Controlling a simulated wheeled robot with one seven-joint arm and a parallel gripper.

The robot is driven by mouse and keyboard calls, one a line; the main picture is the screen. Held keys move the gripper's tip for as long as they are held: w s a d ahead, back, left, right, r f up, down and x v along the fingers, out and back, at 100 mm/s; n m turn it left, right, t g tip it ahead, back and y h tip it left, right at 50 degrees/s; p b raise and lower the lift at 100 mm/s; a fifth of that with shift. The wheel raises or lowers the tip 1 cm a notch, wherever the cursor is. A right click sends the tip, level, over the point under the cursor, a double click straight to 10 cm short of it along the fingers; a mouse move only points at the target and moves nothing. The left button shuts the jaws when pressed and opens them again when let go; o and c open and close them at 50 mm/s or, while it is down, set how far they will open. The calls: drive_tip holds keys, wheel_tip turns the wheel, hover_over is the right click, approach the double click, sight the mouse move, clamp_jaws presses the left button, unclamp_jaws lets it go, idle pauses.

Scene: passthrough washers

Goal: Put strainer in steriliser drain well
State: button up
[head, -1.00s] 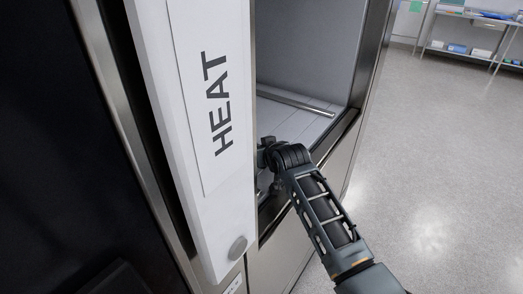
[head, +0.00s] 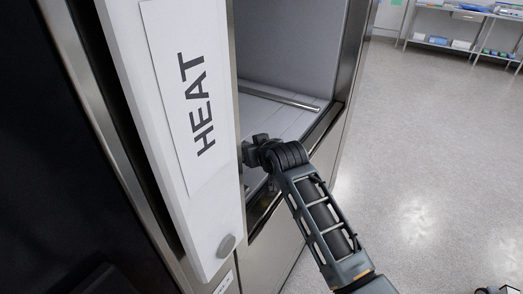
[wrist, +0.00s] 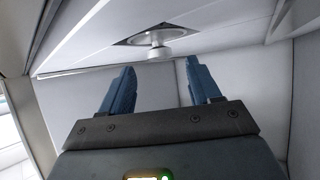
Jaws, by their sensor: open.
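The steriliser (head: 290,40) stands open in the head view, its chamber floor (head: 275,118) pale with a metal bar across it. My gripper (wrist: 155,72) reaches in at the chamber's front; its fingers are hidden in the head view. In the wrist view the two blue fingers are apart with nothing between them. Beyond the fingertips, a pale round piece (wrist: 160,40), which looks like the strainer, shows at a dark square opening (wrist: 188,30) that may be the drain well. I cannot tell how deep it sits. The fingers appear clear of it.
A white panel marked HEAT (head: 195,120) stands close on the left of my arm and hides part of the chamber. The steriliser's metal frame (head: 345,75) borders the opening on the right. The grey floor (head: 425,150) is open, with shelves (head: 455,30) far back.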

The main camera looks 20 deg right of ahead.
drive_tip(key=v, duration=0.7)
drive_tip(key=shift+s+r, duration=0.15)
drive_tip(key=shift+s, duration=0.1)
